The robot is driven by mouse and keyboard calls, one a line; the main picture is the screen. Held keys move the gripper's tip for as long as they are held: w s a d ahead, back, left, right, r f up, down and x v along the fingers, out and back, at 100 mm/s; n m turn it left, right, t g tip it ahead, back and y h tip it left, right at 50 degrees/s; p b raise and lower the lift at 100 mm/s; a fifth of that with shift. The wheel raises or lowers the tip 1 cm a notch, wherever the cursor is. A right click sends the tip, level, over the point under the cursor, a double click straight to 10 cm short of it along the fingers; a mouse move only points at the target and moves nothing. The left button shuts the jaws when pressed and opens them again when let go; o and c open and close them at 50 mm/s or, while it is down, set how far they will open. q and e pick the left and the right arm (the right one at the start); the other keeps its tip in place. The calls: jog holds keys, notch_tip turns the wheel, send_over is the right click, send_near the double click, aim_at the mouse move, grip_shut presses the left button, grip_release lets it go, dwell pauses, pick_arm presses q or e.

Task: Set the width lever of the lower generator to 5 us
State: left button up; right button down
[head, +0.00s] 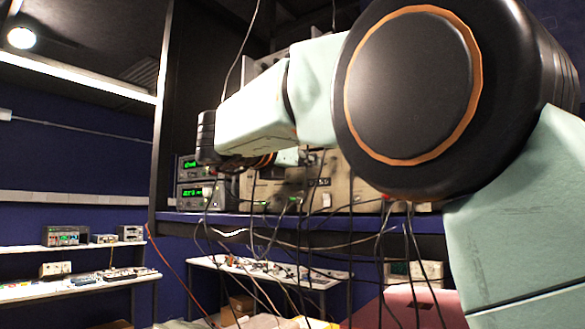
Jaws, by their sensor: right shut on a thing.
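My right arm comes in from the right and crosses the upper view. Its wrist bends back towards a wide beige instrument (345,190) on the blue shelf. My right gripper (309,158) is small and dark against that beige front. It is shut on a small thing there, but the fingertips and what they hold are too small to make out. I cannot tell which instrument is the lower generator, and the width lever and its setting cannot be read. Part of the beige front is hidden by my arm. My left gripper is not in view.
Two stacked units with green displays (190,191) stand left of the beige instrument on the blue shelf (240,222). Many loose cables (255,240) hang in front of the shelf. White benches with small instruments (67,236) stand at the left and below.

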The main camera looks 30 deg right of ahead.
jog(key=c, duration=1.7)
grip_release()
jog(key=shift+w, duration=0.25)
jog(key=shift+o, duration=1.2)
jog(key=shift+d, duration=0.15)
jog(key=shift+s, duration=0.15)
jog(key=shift+s, duration=0.1)
jog(key=v, duration=0.7)
jog(key=shift+s+a+r, duration=0.1)
jog(key=shift+s+a, duration=0.05)
jog(key=shift+a, duration=0.3)
